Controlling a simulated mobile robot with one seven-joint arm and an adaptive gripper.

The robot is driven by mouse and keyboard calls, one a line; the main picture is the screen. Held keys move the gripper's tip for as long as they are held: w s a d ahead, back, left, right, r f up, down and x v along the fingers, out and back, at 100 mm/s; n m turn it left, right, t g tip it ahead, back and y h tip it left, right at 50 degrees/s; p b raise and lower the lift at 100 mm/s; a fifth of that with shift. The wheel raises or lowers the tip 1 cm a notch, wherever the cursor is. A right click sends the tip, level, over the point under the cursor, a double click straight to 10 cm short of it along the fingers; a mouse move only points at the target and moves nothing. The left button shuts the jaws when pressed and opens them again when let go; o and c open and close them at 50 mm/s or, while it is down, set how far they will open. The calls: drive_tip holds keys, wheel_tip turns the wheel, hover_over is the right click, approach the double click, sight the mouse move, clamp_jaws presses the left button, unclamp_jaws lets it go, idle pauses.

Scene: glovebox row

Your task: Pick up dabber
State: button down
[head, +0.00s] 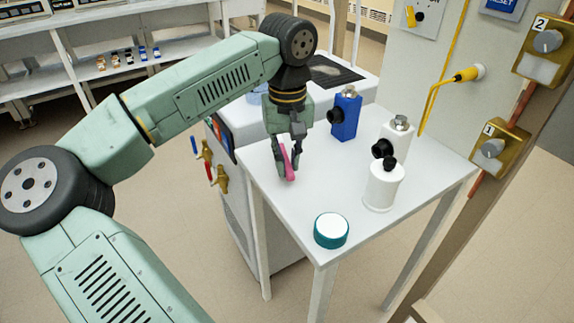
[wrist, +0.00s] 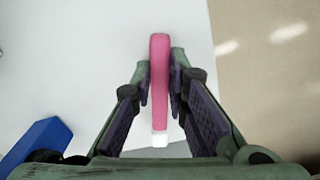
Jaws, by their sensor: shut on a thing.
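The dabber is a slim pink stick (head: 287,163) with a white end that shows in the wrist view (wrist: 159,85). My gripper (head: 288,168) is shut on it, with one finger pad on each side. In the head view the dabber hangs tilted between the fingers, over the left part of the white table (head: 275,193). I cannot tell whether its lower end touches the table top.
A blue bottle (head: 346,115), a white square bottle (head: 396,140), a white round bottle with a black cap (head: 383,187) and a teal-sided round container with a white top (head: 331,231) stand on the table. A panel with brass valve plates (head: 490,148) rises at the right.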

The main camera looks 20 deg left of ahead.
drive_tip(key=shift+s+r+b, duration=0.35)
drive_tip(key=shift+s+r, duration=0.15)
drive_tip(key=shift+r, duration=0.25)
drive_tip(key=s+d+r+b, duration=0.1)
drive_tip(key=s+d+b, duration=0.1)
drive_tip(key=s, duration=1.3)
drive_tip(key=shift+r+b, duration=0.35)
drive_tip(key=shift+b, duration=0.1)
